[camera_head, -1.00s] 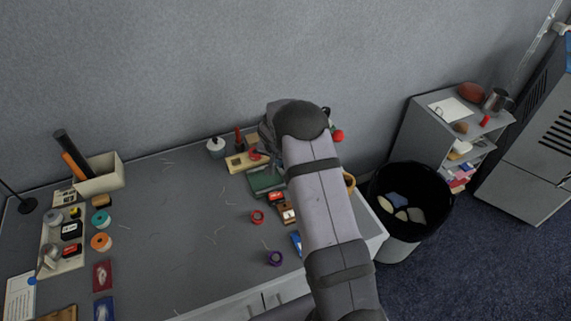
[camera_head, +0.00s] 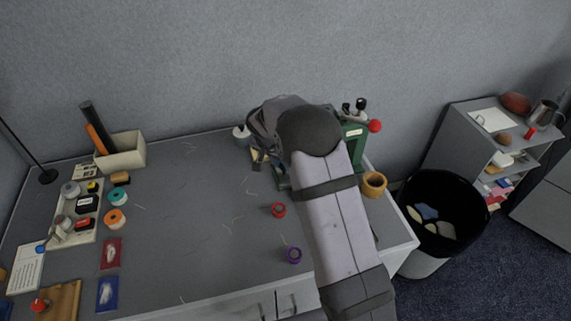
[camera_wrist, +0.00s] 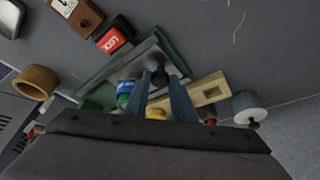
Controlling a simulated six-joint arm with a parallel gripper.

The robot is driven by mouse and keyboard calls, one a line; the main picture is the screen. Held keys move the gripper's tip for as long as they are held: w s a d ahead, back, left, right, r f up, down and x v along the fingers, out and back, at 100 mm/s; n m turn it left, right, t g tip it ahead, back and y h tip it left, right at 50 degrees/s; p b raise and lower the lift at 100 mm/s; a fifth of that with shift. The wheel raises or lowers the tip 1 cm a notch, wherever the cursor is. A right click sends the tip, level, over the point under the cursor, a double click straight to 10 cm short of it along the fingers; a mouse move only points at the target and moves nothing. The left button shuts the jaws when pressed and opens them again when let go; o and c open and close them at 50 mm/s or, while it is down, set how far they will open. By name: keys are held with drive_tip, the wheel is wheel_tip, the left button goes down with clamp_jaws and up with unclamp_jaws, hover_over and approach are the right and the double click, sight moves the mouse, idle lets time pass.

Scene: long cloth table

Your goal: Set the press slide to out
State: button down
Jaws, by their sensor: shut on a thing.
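The press (camera_head: 353,139) is green and stands at the back right of the table in the head view, with a red ball on its lever. My arm hides its left part. In the wrist view its green base (camera_wrist: 100,92) carries a grey metal slide plate (camera_wrist: 122,72) with a dark knob (camera_wrist: 160,75). My gripper (camera_wrist: 160,82) is shut on the dark knob, one blue finger on each side. The head view hides my gripper behind my arm. How far out the slide stands is hard to tell.
A slotted wooden block (camera_wrist: 208,92) and a white bottle (camera_wrist: 246,103) are close beside the fingers. A red-and-black stamp (camera_wrist: 112,38) lies near the base. The table's middle is mostly clear.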

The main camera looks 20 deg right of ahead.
drive_tip(key=c, duration=1.5)
unclamp_jaws()
drive_tip(key=shift+a, duration=0.35)
drive_tip(key=shift+d, duration=0.1)
drive_tip(key=shift+r, duration=0.15)
drive_tip(key=shift+b+v, duration=1)
drive_tip(key=shift+v, duration=2.6)
drive_tip(key=s+n+g+y+p, duration=0.1)
drive_tip(key=s+n, duration=0.2)
drive_tip(key=s, duration=0.7)
drive_tip(key=s+n+g+y+p, duration=0.1)
drive_tip(key=s+n, duration=0.2)
drive_tip(key=s, duration=0.8)
drive_tip(key=s+n+g+y, duration=0.1)
drive_tip(key=s+n, duration=0.2)
drive_tip(key=s, duration=0.7)
drive_tip(key=shift+s+a+f+p, duration=0.15)
drive_tip(key=shift+a+f+p, duration=0.2)
drive_tip(key=shift+a+p, duration=0.05)
